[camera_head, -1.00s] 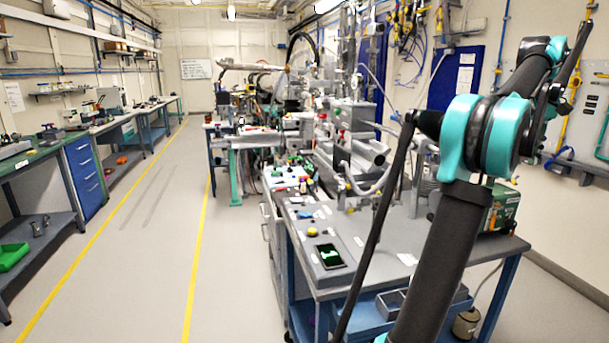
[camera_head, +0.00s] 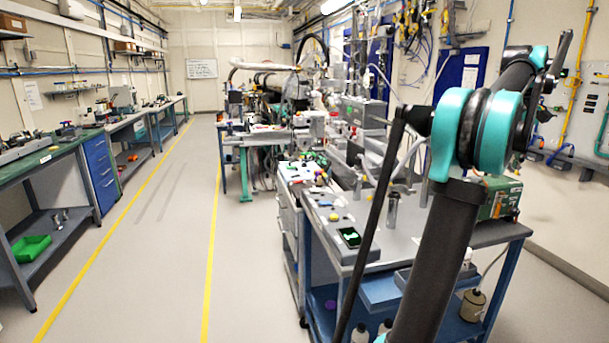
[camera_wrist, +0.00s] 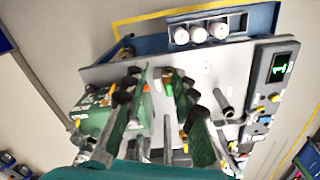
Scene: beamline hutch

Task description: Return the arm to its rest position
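My arm, with teal joints and dark links, fills the right of the head view, bent at a teal joint (camera_head: 485,130) beside and above the grey workbench (camera_head: 415,232). My gripper (camera_wrist: 150,82) shows in the wrist view. Its two dark fingers stand apart with nothing visible between them. The bench top lies beyond the fingers, and I cannot tell the exact gap to it. I cannot make out the gripper in the head view.
The bench holds a green box (camera_head: 500,198) and a small device with a lit green display (camera_head: 350,237). White-capped bottles (camera_wrist: 199,33) stand on its lower shelf. A blue drawer cabinet (camera_head: 100,172) stands left. The floor aisle (camera_head: 165,230) between yellow lines is clear.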

